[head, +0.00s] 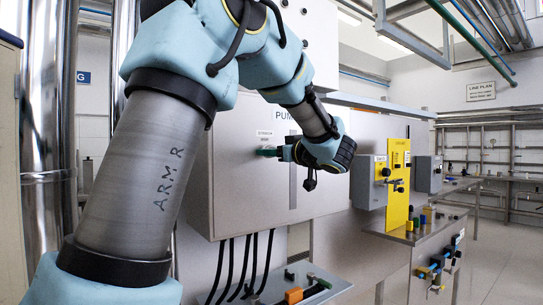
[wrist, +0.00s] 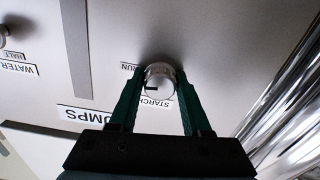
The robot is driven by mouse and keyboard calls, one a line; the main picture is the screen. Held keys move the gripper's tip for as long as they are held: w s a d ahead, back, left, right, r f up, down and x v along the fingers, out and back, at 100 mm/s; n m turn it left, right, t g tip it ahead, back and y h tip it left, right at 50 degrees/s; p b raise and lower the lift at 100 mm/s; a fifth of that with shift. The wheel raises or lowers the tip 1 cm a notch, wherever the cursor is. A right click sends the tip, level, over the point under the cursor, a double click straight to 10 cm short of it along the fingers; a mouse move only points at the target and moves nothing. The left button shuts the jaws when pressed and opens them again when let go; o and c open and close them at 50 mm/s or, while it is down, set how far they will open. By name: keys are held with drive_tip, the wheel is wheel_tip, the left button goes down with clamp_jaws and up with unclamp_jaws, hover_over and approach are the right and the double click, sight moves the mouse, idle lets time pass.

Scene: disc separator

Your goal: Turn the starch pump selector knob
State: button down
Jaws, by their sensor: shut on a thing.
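The starch pump selector knob (wrist: 160,80) is a round silver knob with a dark pointer mark, seen upside down in the wrist view. The mark lies on the left part of its face in that picture. My gripper (wrist: 158,84) is shut on it, with one green finger on each side. In the head view my gripper (head: 268,152) reaches the front of the grey pump cabinet (head: 235,190), and the knob is mostly hidden by the fingers. Labels reading RUN (wrist: 130,66) and STARCH (wrist: 155,102) sit by the knob, the latter partly covered by a finger.
A second knob (wrist: 3,36) with HALT and WATER labels is at the left edge of the wrist view. Shiny steel pipes (wrist: 285,110) stand beside the cabinet. A grey box on a yellow panel (head: 398,170) stands right of the cabinet. A shelf with blocks (head: 300,285) is below.

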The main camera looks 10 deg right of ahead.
drive_tip(key=n+b, duration=0.4)
drive_tip(key=shift+f, duration=0.3)
drive_tip(key=n+b, duration=0.4)
drive_tip(key=shift+n+b, duration=0.4)
drive_tip(key=n+b, duration=0.4)
drive_tip(key=shift+n+b, duration=0.3)
drive_tip(key=n+b, duration=0.3)
drive_tip(key=shift+r, duration=0.25)
drive_tip(key=shift+c, duration=1.8)
unclamp_jaws()
drive_tip(key=shift+s, duration=0.1)
